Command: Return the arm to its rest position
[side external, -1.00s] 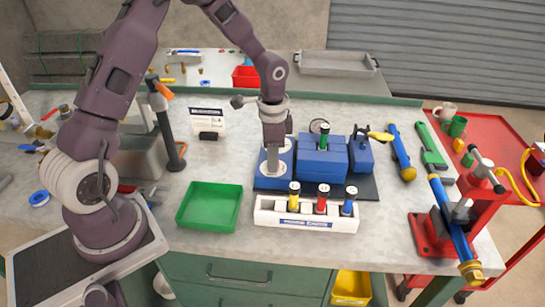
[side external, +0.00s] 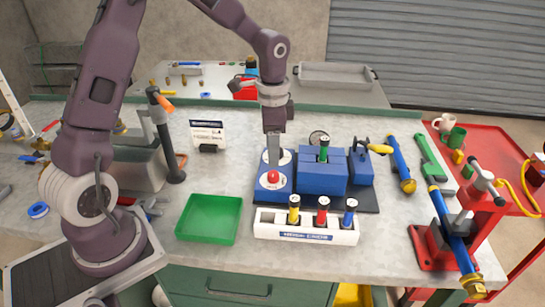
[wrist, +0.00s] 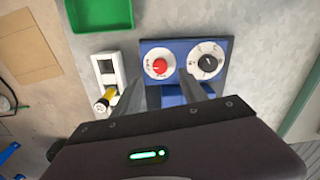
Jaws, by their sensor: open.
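My gripper (side external: 273,158) hangs pointing down above the blue control panel (side external: 262,192). In the wrist view its two fingers (wrist: 160,82) are apart with nothing between them. The panel also shows there (wrist: 185,46), with a red knob (wrist: 159,66) and a black knob (wrist: 207,62) on white dials. The red knob shows in the side view too (side external: 273,177), just below the fingers, while the fingers partly cover the other dial. The arm is bent at the elbow and reaches over the bench.
A blue block (side external: 322,180) with a green-topped cylinder (side external: 324,152) stands right of the panel. In front are a white rack (side external: 300,236) of capped cylinders and a green tray (side external: 208,238). A dark post (side external: 170,150) stands left of my gripper. Above the bench is open.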

